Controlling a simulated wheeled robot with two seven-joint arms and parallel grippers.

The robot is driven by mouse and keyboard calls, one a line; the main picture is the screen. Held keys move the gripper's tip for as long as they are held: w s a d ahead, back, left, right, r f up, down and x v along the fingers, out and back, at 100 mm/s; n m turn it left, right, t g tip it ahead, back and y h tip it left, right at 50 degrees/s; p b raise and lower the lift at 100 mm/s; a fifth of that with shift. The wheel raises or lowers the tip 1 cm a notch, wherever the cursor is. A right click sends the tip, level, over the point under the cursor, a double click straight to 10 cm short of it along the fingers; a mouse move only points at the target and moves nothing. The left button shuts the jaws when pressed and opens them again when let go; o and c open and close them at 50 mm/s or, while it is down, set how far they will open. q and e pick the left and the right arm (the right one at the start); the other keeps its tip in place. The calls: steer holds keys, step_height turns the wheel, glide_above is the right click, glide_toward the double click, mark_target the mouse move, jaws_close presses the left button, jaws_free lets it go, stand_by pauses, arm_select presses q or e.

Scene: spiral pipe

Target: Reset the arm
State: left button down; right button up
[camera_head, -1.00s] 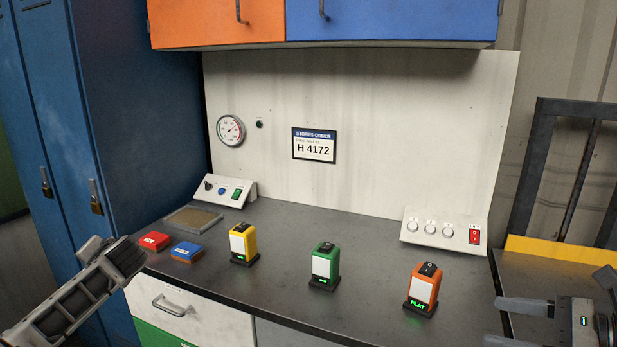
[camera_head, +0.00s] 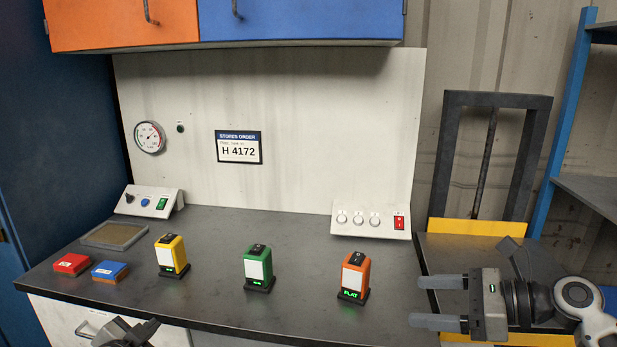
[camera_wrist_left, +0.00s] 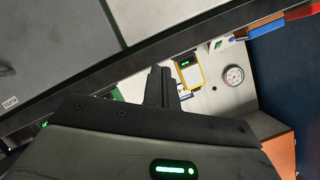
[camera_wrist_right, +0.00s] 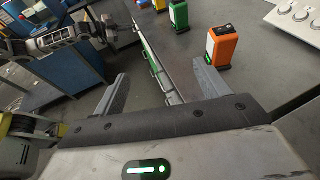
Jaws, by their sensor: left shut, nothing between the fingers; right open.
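My left gripper (camera_head: 125,333) shows only in part at the bottom left of the head view, in front of the worktop's front edge. In the left wrist view its fingers (camera_wrist_left: 161,88) are together with nothing between them. My right gripper (camera_head: 420,302) is at the lower right of the head view, its two fingers apart and pointing left, empty, near the worktop's right end. In the right wrist view its fingers (camera_wrist_right: 158,75) are spread wide, one appearing close to the orange device (camera_wrist_right: 229,47); I cannot tell that they touch.
On the dark worktop (camera_head: 215,290) stand yellow (camera_head: 171,256), green (camera_head: 258,268) and orange (camera_head: 354,276) devices, the orange one reading FLAT. Red (camera_head: 72,264) and blue (camera_head: 109,271) blocks lie left, by a shallow tray (camera_head: 92,233). A switch panel (camera_head: 370,221) stands at the back right.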

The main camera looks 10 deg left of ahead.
steer(key=s+f+n+t+h, duration=0.2)
steer(key=s+f+n+h, duration=0.15)
steer(key=f, duration=0.65)
steer(key=s+f+n+t+h, duration=0.15)
steer(key=s+f+n, duration=0.3)
steer(key=f, duration=0.45)
arm_select(q)
steer(key=s+d+f+n+g+h+b, duration=0.1)
steer(key=s+d+f+h+b, duration=0.1)
steer(key=s+d+f, duration=0.3)
steer(key=s+d+f+n+g+h+b, duration=0.1)
steer(key=s+d+f+b, duration=0.2)
steer(key=s+d, duration=0.6)
steer(key=s+d+f+n+h+b, duration=0.2)
steer(key=s+d+f, duration=0.5)
steer(key=d, duration=0.6)
steer(key=shift+g+h+b, duration=0.3)
steer(key=shift+g+b, duration=0.1)
steer(key=shift+b, duration=0.35)
arm_select(e)
steer(key=s+d+f+n+t+h, duration=0.1)
steer(key=s+f+n+t+h, duration=0.2)
steer(key=s+f+n, duration=0.8)
steer(key=s+n+h, duration=0.2)
steer(key=s+n, duration=0.1)
steer(key=n, duration=0.1)
steer(key=shift+d+n, duration=0.3)
steer(key=shift+d, duration=0.1)
